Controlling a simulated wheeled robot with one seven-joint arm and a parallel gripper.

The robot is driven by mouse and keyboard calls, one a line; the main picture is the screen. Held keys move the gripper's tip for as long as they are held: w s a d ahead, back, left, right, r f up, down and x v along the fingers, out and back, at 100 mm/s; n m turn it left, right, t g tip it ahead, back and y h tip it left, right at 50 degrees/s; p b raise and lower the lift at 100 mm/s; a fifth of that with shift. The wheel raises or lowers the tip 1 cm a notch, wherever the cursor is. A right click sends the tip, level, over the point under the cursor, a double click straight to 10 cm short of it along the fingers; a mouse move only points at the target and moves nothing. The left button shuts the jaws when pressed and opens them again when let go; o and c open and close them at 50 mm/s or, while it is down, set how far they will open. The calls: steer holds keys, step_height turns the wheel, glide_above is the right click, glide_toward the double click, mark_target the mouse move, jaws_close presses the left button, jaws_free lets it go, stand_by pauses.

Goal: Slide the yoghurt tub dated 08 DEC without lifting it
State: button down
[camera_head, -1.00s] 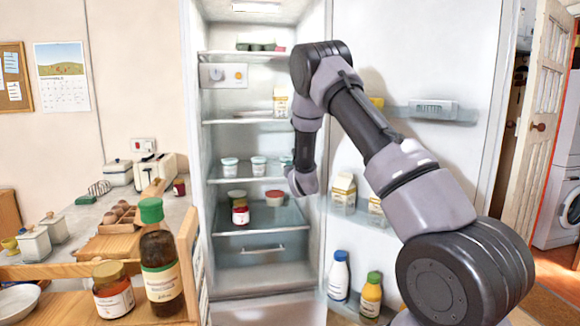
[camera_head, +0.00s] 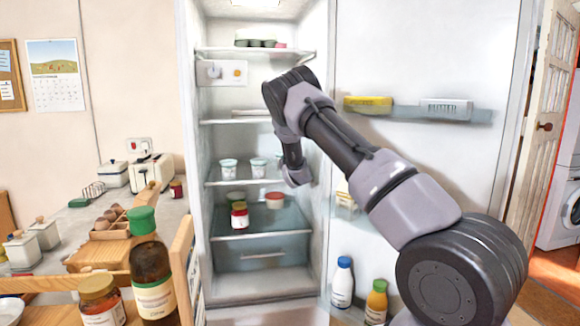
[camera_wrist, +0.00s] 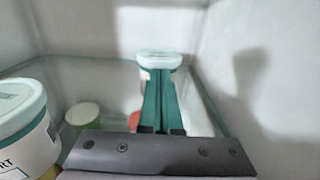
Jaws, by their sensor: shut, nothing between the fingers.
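In the wrist view my gripper (camera_wrist: 160,130) has its green fingers pressed together and empty. They point at a small white tub with a pale teal lid (camera_wrist: 160,57) at the back of a glass shelf (camera_wrist: 102,72). The fingers cover most of that tub's front; I cannot tell if they touch it. A second white tub with a pale lid (camera_wrist: 28,125) stands near at the left, its label ending in "RT". In the head view, tubs (camera_head: 228,169) and (camera_head: 258,168) stand on the middle shelf, left of my arm. My arm hides the fingers there. No date is readable.
A fridge wall closes in on the right of the wrist view. In the head view, a dark bottle (camera_head: 152,275) stands at front left and bottles (camera_head: 342,283) sit in the open door.

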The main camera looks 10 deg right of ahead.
steer(key=shift+w, duration=0.65)
